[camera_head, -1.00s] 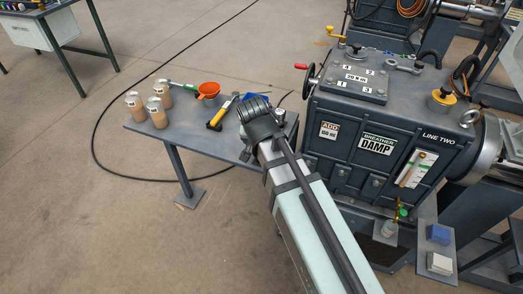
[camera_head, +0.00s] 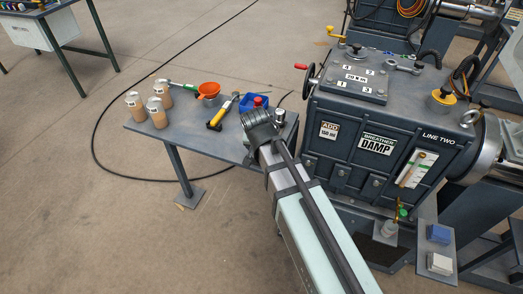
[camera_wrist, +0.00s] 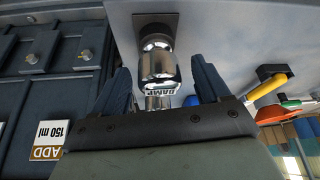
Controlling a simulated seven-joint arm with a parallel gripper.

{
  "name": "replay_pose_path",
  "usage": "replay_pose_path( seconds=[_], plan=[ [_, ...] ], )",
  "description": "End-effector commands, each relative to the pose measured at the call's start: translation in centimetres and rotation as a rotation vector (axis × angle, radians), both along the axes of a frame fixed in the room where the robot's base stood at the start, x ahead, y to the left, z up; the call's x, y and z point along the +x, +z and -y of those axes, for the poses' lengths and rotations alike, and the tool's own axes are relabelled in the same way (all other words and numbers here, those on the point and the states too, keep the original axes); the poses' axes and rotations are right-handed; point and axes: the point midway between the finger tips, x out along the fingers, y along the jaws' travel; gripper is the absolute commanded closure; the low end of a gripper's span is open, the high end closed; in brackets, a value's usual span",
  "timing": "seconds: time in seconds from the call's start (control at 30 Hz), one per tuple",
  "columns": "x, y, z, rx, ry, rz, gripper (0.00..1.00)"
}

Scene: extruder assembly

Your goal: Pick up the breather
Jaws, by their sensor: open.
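The breather (camera_wrist: 158,65) is a shiny chrome cylinder with a white label reading DAMP, inverted in the wrist view. It stands on a dark square patch (camera_wrist: 157,22) on the grey table. In the head view it shows as a small metallic piece (camera_head: 279,117) at the table's right end, just beyond my gripper (camera_head: 258,122). In the wrist view my gripper (camera_wrist: 163,85) is open, with one dark finger on each side of the breather. Gaps show between the fingers and the chrome. The breather's lower-frame end is partly hidden by the gripper body.
The table (camera_head: 225,143) also carries a blue tray (camera_head: 249,101) with a red item, a yellow-black tool (camera_head: 217,115), an orange funnel (camera_head: 208,89) and labelled jars (camera_head: 158,113).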

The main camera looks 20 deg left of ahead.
Motion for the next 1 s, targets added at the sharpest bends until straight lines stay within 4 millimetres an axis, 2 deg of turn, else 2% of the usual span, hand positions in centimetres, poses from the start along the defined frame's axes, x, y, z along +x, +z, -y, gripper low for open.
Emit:
replay_pose_path(
  seconds=[0.1, 0.7, 1.0],
  plan=[
    [-0.01, 0.03, 0.00, 0.000, 0.000, 0.000, 0.27],
    [-0.01, 0.05, 0.00, 0.000, 0.000, 0.000, 0.85],
    [0.00, 0.24, -0.01, 0.000, 0.000, 0.001, 0.87]
  ],
)
